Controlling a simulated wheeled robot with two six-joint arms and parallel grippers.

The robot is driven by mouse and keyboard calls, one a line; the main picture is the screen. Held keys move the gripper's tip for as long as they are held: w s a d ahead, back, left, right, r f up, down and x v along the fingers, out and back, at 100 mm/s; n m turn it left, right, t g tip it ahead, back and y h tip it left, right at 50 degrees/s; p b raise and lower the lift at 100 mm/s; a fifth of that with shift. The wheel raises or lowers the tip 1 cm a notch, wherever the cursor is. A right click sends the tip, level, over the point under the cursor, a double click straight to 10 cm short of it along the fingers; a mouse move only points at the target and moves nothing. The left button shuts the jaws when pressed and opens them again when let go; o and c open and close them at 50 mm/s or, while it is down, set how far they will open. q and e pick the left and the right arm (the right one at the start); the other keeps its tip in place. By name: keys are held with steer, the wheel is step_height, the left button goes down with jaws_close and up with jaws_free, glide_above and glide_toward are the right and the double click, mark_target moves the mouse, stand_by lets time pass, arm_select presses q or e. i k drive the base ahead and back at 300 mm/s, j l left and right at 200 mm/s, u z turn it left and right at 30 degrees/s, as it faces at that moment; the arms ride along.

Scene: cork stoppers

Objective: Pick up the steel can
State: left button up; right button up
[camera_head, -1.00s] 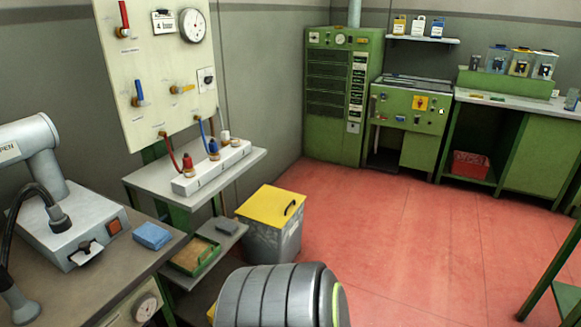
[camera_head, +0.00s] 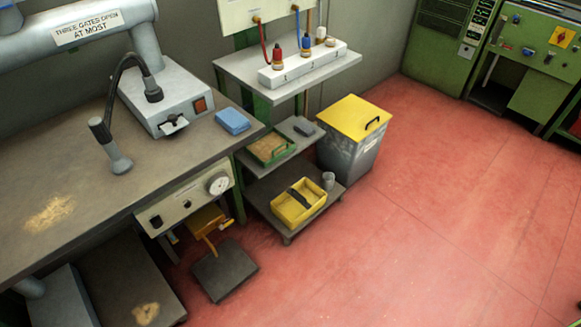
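A small grey metallic cylinder (camera_head: 328,181), which looks like the steel can, stands upright on the low grey shelf (camera_head: 262,190) of a small stand. It is close to the right end of a yellow tray (camera_head: 298,203) on the same shelf; I cannot tell whether they touch. It is small in view and its top is hard to make out. Neither of my grippers is in view.
A grey bin with a yellow lid (camera_head: 357,117) stands just behind the shelf. A green tray (camera_head: 272,148) is on the shelf above. A workbench (camera_head: 75,195) with a grey machine fills the left. Red floor (camera_head: 400,250) in front and right is clear.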

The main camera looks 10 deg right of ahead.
mark_target(328, 177)
steer(key=z, duration=1)
steer(key=i+l+z, duration=0.1)
steer(key=i+z, duration=0.5)
steer(key=i, duration=3.55)
steer(key=i+u, duration=0.5)
steer(key=i+l+u, duration=0.3)
steer(key=u, duration=0.15)
steer(key=i, duration=0.1)
